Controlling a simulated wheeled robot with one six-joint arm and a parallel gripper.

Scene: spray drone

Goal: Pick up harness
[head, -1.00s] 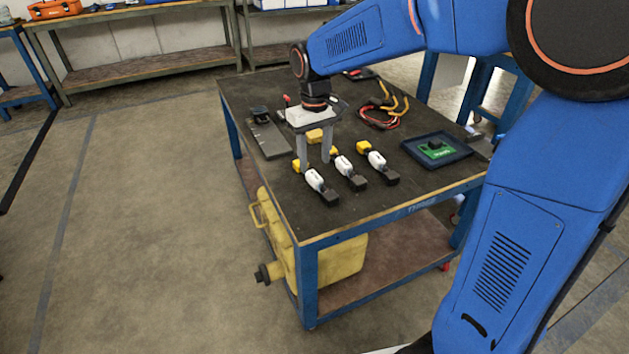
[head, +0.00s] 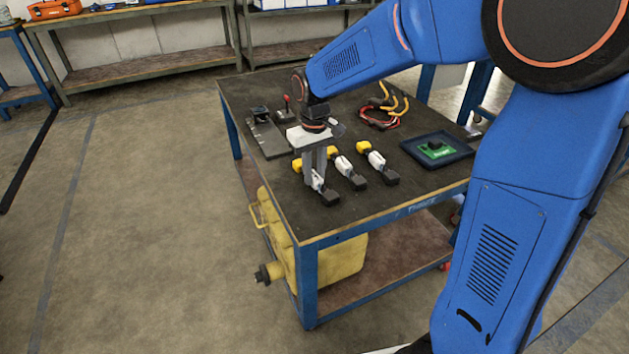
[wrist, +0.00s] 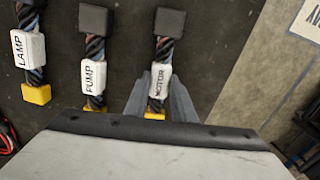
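Three short wire harnesses lie side by side on the dark table top, each with a yellow end, a white label and a black end. In the wrist view they read LAMP (wrist: 29,47), PUMP (wrist: 94,77) and MOTOR (wrist: 161,78). My gripper (wrist: 160,80) points down at the MOTOR harness, one finger on each side of its white label, and appears shut on it. In the head view my gripper (head: 315,180) is over the leftmost harness (head: 328,196), which still appears to rest on the table. The fingers hide part of it.
The table (head: 240,95) also holds a blue tray (head: 462,151) with a green board, red and yellow cables (head: 380,118), a grey plate (head: 268,140) and a red-knobbed device (head: 287,110). A yellow tank (head: 335,262) sits on the lower shelf. Floor to the left is clear.

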